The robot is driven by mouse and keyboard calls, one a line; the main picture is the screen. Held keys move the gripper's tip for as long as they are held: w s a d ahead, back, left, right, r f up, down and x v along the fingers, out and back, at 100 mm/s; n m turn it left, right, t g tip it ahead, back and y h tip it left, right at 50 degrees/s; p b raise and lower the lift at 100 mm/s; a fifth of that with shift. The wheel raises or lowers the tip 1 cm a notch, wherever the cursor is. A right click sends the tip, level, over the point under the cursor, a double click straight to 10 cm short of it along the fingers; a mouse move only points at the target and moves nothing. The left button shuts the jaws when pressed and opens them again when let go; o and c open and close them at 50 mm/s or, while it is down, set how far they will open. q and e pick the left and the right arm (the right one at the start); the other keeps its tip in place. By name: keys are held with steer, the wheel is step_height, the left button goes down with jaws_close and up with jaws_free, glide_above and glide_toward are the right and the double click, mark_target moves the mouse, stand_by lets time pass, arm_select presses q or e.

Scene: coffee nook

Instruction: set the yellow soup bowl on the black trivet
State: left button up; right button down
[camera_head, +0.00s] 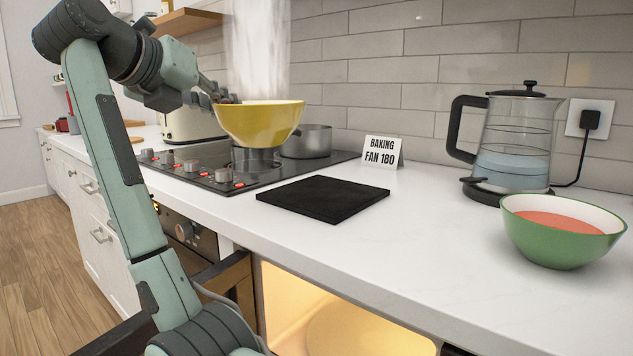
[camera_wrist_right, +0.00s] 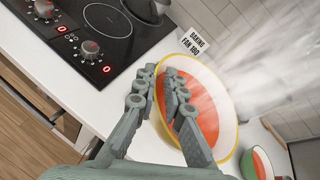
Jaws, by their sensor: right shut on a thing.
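The yellow soup bowl (camera_head: 258,123) is upright in the air, up and left of the black trivet (camera_head: 323,199) in the head view. My right gripper (camera_head: 224,97) is shut on its left rim. In the right wrist view, the bowl (camera_wrist_right: 233,128) holds orange soup, and my right gripper's fingers (camera_wrist_right: 160,78) are at its near rim. White steam rises above the bowl. The trivet lies flat on the white counter with nothing on it; I cannot make it out in the wrist view. My left gripper is not in view.
A black hob (camera_head: 213,181) with knobs and a grey pot (camera_head: 306,142) is left of the trivet. A "BAKING FAN 180" card (camera_head: 382,151) stands behind it. A kettle (camera_head: 512,145) and a green bowl of soup (camera_head: 562,240) stand right. Counter between trivet and green bowl is clear.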

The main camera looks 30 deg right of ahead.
steer(key=d+f, duration=0.3)
steer(key=w+d+f, duration=0.1)
steer(key=d+f, duration=0.6)
steer(key=d, duration=0.1)
steer(key=shift+w+f, duration=0.3)
steer(key=shift+w, duration=0.05)
arm_select(q)
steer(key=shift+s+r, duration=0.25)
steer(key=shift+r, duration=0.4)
steer(key=shift+b, duration=0.3)
arm_select(e)
steer(key=shift+f, duration=0.1)
steer(key=c, duration=2)
jaws_free()
steer(key=shift+f, duration=0.1)
steer(key=o, duration=0.4)
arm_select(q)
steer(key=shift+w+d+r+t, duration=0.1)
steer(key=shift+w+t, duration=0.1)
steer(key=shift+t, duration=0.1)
